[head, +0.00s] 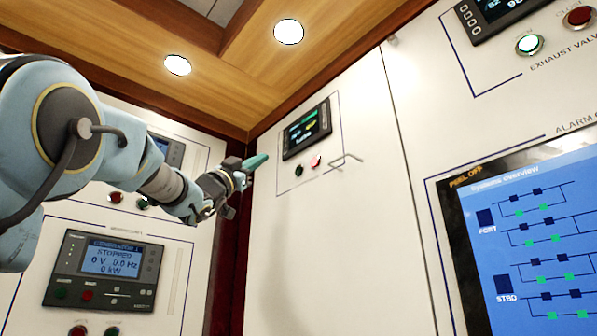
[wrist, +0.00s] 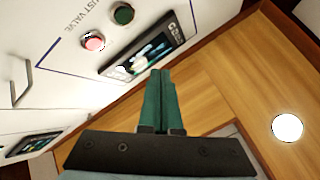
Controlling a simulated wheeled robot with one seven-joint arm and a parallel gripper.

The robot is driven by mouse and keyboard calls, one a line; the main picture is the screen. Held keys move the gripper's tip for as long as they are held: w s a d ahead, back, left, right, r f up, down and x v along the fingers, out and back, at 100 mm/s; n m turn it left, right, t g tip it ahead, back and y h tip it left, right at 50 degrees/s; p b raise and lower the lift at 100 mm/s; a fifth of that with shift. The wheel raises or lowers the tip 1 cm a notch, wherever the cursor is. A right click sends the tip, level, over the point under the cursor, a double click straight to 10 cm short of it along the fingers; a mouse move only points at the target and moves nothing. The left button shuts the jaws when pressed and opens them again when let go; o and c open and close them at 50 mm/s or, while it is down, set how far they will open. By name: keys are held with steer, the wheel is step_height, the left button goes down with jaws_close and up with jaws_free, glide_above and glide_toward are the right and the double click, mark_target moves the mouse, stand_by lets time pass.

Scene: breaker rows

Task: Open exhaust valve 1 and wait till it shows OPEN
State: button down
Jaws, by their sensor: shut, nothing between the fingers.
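An exhaust valve panel shows on the white cabinet in the head view, with a small display (head: 307,130), a dark green button (head: 298,171) and a lit red button (head: 316,161). In the wrist view, the same display (wrist: 150,50), lit red button (wrist: 92,41) and unlit green button (wrist: 124,14) appear turned; "VALVE" is partly readable, its number is not. My gripper (head: 262,160) is shut and empty, left of this panel in the head view. Its green fingers (wrist: 160,74) point toward the display's edge in the wrist view, apart from both buttons. The display text is too small to read.
A second exhaust valve panel at upper right has a lit green button (head: 529,44) and a dark red button (head: 579,16). A metal handle (head: 346,160) juts out beside the panel. A large alarm screen (head: 530,240) and a generator panel (head: 104,270) flank the scene.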

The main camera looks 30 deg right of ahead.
mark_target(298, 171)
steer(key=w+d+p, duration=0.1)
steer(key=d+p, duration=0.2)
steer(key=d, duration=0.5)
steer(key=shift+w+d, duration=0.3)
steer(key=shift+w, duration=0.05)
stand_by(1.8)
steer(key=shift+w+d, duration=0.1)
steer(key=shift+d, duration=0.3)
steer(key=shift+w+d, duration=0.1)
steer(key=shift+d, duration=0.3)
stand_by(0.7)
steer(key=shift+a, duration=0.15)
steer(key=shift+a+b, duration=0.6)
steer(key=shift+a, duration=0.05)
steer(key=shift+s+a+f, duration=0.1)
steer(key=shift+s, duration=0.1)
